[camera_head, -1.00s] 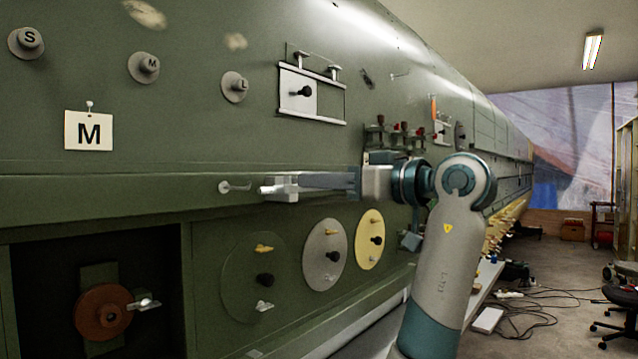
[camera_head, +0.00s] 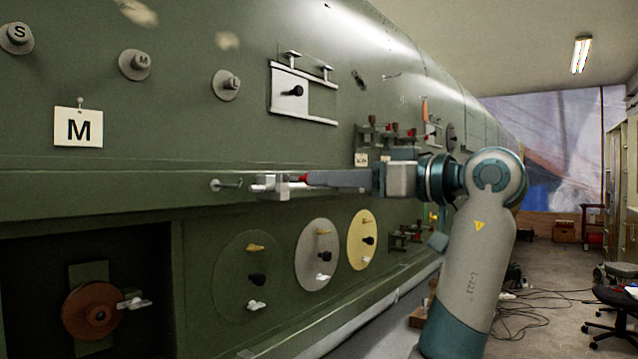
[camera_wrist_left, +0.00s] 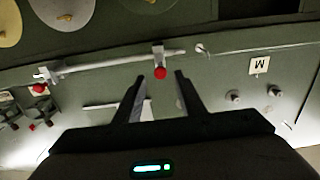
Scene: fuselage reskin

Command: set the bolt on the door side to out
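The bolt is a pale bar along the green fuselage side; its rod shows in the wrist view (camera_wrist_left: 115,61). A pale bracket (camera_head: 270,185) sits at its near end, beside a red knob (camera_head: 302,178). The same knob (camera_wrist_left: 160,73) shows between and just beyond my left fingertips in the wrist view. My left gripper (camera_head: 310,180) reaches along the bar from the right. Its fingers are apart (camera_wrist_left: 159,79), one on each side of the knob; contact cannot be told. The bar's far end is hidden behind my gripper in the head view. My right gripper is not in view.
A small wall pin (camera_head: 228,184) lies left of the bracket. A white M tag (camera_head: 78,128) and a sliding plate (camera_head: 303,92) are above. Discs with small handles (camera_head: 316,255) and a recess with a brown wheel (camera_head: 92,310) are below. Another red knob (camera_wrist_left: 40,88) is at the bar's other end.

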